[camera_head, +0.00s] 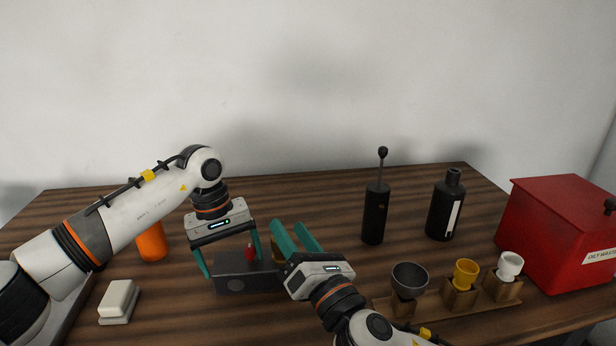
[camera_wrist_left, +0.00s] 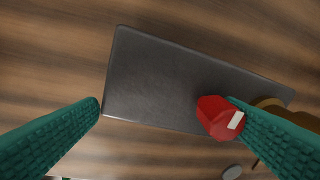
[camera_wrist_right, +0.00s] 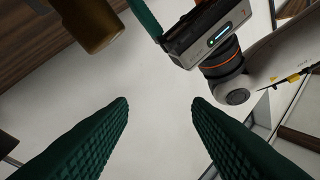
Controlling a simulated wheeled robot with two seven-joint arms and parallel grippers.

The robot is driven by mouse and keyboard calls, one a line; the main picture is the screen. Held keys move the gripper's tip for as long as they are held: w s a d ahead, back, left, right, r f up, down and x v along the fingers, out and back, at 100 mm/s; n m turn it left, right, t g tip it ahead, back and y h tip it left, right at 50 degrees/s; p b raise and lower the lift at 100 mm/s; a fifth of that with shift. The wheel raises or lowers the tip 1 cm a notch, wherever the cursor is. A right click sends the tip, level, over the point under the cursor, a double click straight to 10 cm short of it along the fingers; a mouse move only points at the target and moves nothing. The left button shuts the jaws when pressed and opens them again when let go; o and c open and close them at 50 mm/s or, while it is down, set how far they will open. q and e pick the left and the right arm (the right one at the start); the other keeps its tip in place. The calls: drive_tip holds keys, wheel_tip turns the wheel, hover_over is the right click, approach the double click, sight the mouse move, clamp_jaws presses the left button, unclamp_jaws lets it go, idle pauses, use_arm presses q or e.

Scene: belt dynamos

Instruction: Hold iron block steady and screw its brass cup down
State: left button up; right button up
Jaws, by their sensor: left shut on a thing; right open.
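The dark iron block (camera_head: 232,278) lies on the table, and it also shows in the left wrist view (camera_wrist_left: 165,80). A red knob (camera_wrist_left: 215,116) is on it. My left gripper (camera_head: 228,260) is shut across the block with its fingers spread wide. The brass cup (camera_wrist_left: 272,104) is at the block's right end, partly hidden by a finger. In the right wrist view a brass cylinder (camera_wrist_right: 92,20), apparently this cup, is at top left. My right gripper (camera_head: 292,236) is open and empty, its fingers tilted up near the cup. Whether the cup touches the block's thread cannot be seen.
A wooden rack (camera_head: 430,304) holds a grey cup (camera_head: 410,279), a yellow cup (camera_head: 466,272) and a white cup (camera_head: 510,265). A black pump-like tool (camera_head: 375,213), black bottle (camera_head: 445,208) and red bin (camera_head: 560,235) stand right. An orange cylinder (camera_head: 152,243) and white block (camera_head: 119,300) are left.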

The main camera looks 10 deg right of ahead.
drive_tip(key=w+d+r+m+g+y, duration=0.2)
drive_tip(key=w+d+r+g+y, duration=0.1)
drive_tip(key=r+y, duration=0.5)
drive_tip(key=shift+w+r+m+y, duration=0.3)
drive_tip(key=shift+w+y, duration=0.2)
drive_tip(key=shift+y, duration=0.5)
drive_tip(key=shift+a+f, duration=0.1)
drive_tip(key=s+a+f+n+t+h, duration=0.1)
drive_tip(key=s+f+n+h, duration=0.3)
drive_tip(key=f+h, duration=0.25)
drive_tip(key=s+f+n+h, duration=0.4)
drive_tip(key=f+h, duration=0.2)
drive_tip(key=f, duration=0.2)
drive_tip(key=x, duration=1.1)
drive_tip(key=shift+w+r, duration=0.2)
drive_tip(key=shift+w, duration=0.15)
